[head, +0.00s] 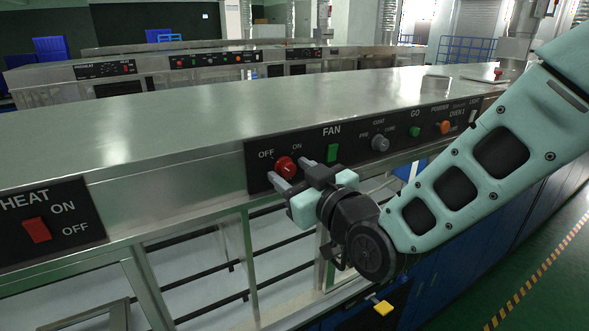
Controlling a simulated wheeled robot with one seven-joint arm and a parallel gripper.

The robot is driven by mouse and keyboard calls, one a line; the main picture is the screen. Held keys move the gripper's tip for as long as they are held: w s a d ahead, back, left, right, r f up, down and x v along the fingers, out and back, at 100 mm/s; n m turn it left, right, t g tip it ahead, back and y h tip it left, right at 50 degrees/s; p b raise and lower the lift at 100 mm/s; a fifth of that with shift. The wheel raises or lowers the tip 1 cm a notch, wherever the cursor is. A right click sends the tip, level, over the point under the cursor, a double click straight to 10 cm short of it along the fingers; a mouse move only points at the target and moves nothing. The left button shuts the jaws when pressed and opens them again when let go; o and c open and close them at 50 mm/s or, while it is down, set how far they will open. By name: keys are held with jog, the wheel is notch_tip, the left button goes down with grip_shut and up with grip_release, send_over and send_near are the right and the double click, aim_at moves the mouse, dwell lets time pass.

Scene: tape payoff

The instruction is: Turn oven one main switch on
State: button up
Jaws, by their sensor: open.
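The oven control panel (345,133) is a black plate on the steel front edge, lettered "OVEN 1" toward its right. Its red round knob (286,166) sits at the left end, between the words OFF and ON. My gripper (276,177) is open, its pale fingers at the knob's lower right and left sides. I cannot tell whether the fingers touch the knob. The gripper partly hides the knob's lower edge and the panel below it. My teal arm reaches in from the right.
Beside the knob are a green FAN button (332,152), a grey dial (379,143), a green GO button (415,132) and an orange knob (445,127). A HEAT panel with a red rocker switch (37,230) is at left. Similar benches stand behind.

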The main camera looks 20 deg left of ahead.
jog(key=c, duration=1)
jog(key=shift+o, duration=0.2)
jog(key=shift+f+b, duration=0.1)
jog(key=shift+b, duration=0.35)
jog(key=m+b, duration=0.1)
jog(key=b, duration=0.1)
jog(key=m+b, duration=0.1)
jog(key=b, duration=0.1)
jog(key=shift+f+m, duration=0.3)
jog(key=shift+m, duration=0.1)
jog(key=m+b, duration=0.6)
jog(key=b, duration=0.2)
jog(key=shift+t+b, duration=0.3)
jog(key=shift+b, duration=0.1)
jog(key=m+b, duration=0.7)
jog(key=m, duration=0.1)
jog(key=m+b, duration=0.1)
jog(key=b, duration=0.1)
jog(key=shift+r+m+t, duration=0.25)
jog(key=shift+m+t, duration=0.15)
